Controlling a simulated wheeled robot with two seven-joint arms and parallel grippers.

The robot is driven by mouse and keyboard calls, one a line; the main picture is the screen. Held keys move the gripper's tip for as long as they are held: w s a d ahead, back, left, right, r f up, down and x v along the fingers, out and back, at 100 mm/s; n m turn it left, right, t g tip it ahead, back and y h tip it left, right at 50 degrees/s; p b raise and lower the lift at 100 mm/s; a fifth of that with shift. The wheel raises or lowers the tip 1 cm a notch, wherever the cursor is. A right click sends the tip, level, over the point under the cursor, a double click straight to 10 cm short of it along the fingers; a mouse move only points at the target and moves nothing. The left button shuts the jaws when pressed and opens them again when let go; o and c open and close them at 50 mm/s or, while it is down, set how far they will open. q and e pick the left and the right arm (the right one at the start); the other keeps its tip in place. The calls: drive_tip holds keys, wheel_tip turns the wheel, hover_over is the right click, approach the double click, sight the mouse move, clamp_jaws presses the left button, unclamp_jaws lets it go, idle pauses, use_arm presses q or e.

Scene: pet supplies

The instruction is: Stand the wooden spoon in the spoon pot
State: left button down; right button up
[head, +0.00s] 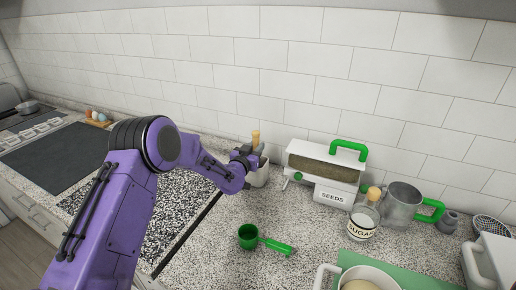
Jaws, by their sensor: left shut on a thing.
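My left gripper (257,157) is shut on the wooden spoon (255,138), near the back wall. Only a short tan upper part of the spoon shows, pointing up above the fingers. A white pot (259,177), which looks like the spoon pot, stands on the counter right at the gripper, partly hidden behind it. The lower part of the spoon is hidden, so I cannot tell whether it is inside the pot. My right gripper is not in view.
A seed box (324,170) with a green handle stands to the right. Beyond it are a sugar jar (362,222) and a metal jug (401,205). A green scoop (249,236) lies in front. A white saucepan (333,284) is at the bottom edge. Speckled counter between is clear.

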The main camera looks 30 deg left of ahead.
use_arm(q)
drive_tip(key=shift+f, duration=0.1)
drive_tip(key=c, duration=1.3)
unclamp_jaws()
drive_tip(key=o, duration=0.4)
drive_tip(key=shift+r, duration=0.3)
drive_tip(key=s+b, duration=0.4)
drive_tip(key=s, duration=0.8)
drive_tip(key=shift+d, duration=0.4)
